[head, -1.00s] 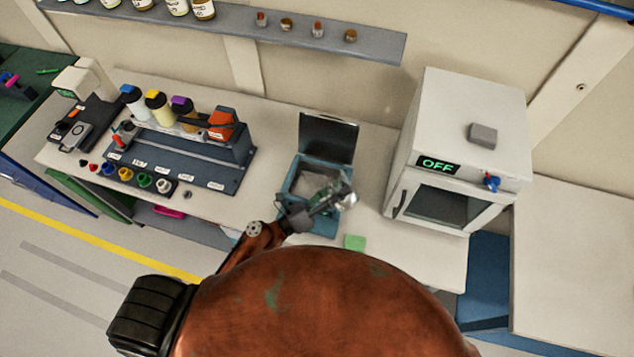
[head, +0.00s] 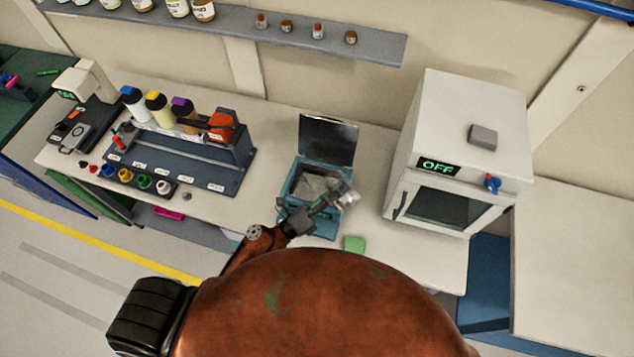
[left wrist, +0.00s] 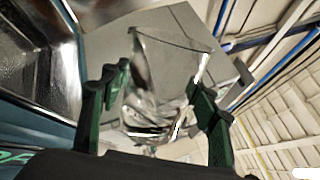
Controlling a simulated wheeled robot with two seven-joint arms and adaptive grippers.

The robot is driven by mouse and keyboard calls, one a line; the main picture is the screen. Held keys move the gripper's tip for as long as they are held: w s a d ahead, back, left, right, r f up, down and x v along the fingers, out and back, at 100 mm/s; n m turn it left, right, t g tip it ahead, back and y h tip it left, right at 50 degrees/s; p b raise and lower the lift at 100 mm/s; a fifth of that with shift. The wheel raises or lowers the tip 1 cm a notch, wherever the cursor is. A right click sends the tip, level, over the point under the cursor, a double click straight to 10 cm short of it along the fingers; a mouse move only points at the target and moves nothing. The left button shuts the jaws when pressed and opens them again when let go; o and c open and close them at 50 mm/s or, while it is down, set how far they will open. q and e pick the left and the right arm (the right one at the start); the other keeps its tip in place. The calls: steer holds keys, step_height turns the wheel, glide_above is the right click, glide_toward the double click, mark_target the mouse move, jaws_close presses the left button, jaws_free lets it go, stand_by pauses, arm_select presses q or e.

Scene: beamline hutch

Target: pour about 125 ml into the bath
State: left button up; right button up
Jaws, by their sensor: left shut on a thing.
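The bath (head: 323,222) is a blue box with its dark lid (head: 327,139) standing open at the back. Its grey metal basin (head: 308,187) shows from above; I cannot tell the liquid level. My left gripper (head: 333,199) is over the front right of the bath, shut on a clear glass beaker (head: 350,199). In the left wrist view the beaker (left wrist: 165,85) sits between the green fingers of the gripper (left wrist: 155,110), with the bath basin (left wrist: 40,50) at the left. The beaker looks tilted; its contents are unclear. My right gripper is not in view.
A white oven (head: 455,150) reading OFF stands right of the bath. A bottle rack (head: 170,160) with several bottles stands left. A green block (head: 354,244) lies by the front edge. A shelf (head: 290,33) runs above the bench.

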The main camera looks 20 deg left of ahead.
arm_select(q)
steer(key=shift+w+a+f+n+t+b, duration=0.1)
steer(key=shift+n+t+b, duration=0.1)
steer(key=shift+n, duration=0.35)
steer(key=shift+f+n+t+b, duration=0.1)
steer(key=shift+n+b, duration=0.1)
steer(key=shift+n, duration=0.35)
steer(key=shift+w+a+r+n+y+p, duration=0.25)
steer(key=shift+a+n+y+p, duration=0.1)
steer(key=shift+n+y, duration=0.15)
stand_by(0.4)
steer(key=shift+w+a+r+n+t+p, duration=0.2)
steer(key=shift+a+n+t+p, duration=0.1)
steer(key=shift+a+n+t, duration=0.15)
steer(key=shift+s+d+r+n, duration=0.1)
steer(key=shift+s+d+n, duration=0.15)
steer(key=shift+n, duration=0.2)
steer(key=shift+r+n+p, duration=0.2)
steer(key=shift+n+p, duration=0.2)
steer(key=shift+p, duration=0.15)
